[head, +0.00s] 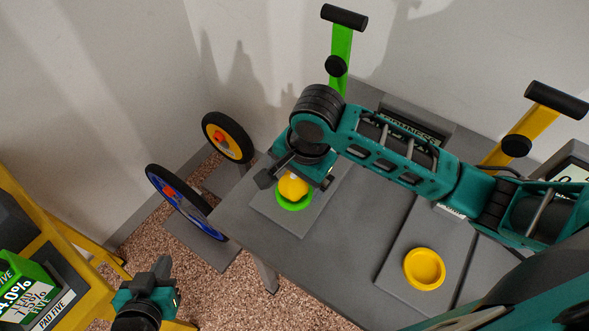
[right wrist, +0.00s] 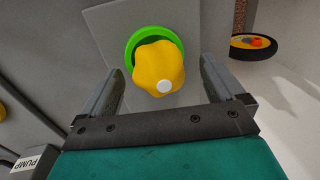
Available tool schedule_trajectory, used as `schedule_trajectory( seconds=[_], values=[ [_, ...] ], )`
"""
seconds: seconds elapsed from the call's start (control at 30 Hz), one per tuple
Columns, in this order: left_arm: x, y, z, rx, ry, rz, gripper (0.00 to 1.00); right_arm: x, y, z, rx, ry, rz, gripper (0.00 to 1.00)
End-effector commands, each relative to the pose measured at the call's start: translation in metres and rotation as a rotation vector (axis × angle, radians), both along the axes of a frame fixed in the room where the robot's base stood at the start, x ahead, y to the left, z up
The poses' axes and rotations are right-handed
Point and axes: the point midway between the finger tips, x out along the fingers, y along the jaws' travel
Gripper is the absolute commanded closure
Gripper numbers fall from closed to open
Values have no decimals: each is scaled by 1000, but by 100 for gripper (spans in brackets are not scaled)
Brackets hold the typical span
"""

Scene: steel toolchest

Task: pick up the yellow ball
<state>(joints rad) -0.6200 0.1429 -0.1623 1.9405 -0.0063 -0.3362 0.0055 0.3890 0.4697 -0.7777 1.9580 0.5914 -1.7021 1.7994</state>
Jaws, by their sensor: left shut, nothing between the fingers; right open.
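The yellow ball (head: 292,186) rests in a green ring-shaped holder (head: 294,203) on a grey plate at the table's left corner. In the right wrist view the ball (right wrist: 158,72) looks lobed, with a white dot, and the green holder (right wrist: 132,46) shows behind it. My right gripper (head: 295,176) is above the ball, open, with a finger on either side of it; in the right wrist view the fingers (right wrist: 160,82) stand apart from the ball. My left gripper (head: 161,268) is shut and empty at the lower left, far from the ball.
An empty yellow dish (head: 424,268) sits on the grey table (head: 330,262). Green (head: 341,55) and yellow (head: 520,135) levers stand behind it. Two wheels, yellow (head: 228,137) and blue (head: 186,202), stand left of the table. A yellow-framed stand (head: 60,240) is at the lower left.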

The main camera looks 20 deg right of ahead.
Motion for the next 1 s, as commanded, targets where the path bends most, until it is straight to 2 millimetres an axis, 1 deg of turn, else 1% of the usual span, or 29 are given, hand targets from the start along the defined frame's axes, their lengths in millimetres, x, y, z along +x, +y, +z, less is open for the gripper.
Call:
schedule_trajectory(
  seconds=[0.1, 0.37, 1.0],
  values=[
    [-1, 0, 0, 0, 2, 0, 100, -4, 2, -4, 1, 0, 0, 5],
    [-3, 0, -2, 0, 6, 0, 100, -4, 3, -5, 1, -2, 0, 6],
    [-4, 0, -2, -1, 9, 0, 100, -4, 2, -5, 1, -1, -1, 66]
  ],
)
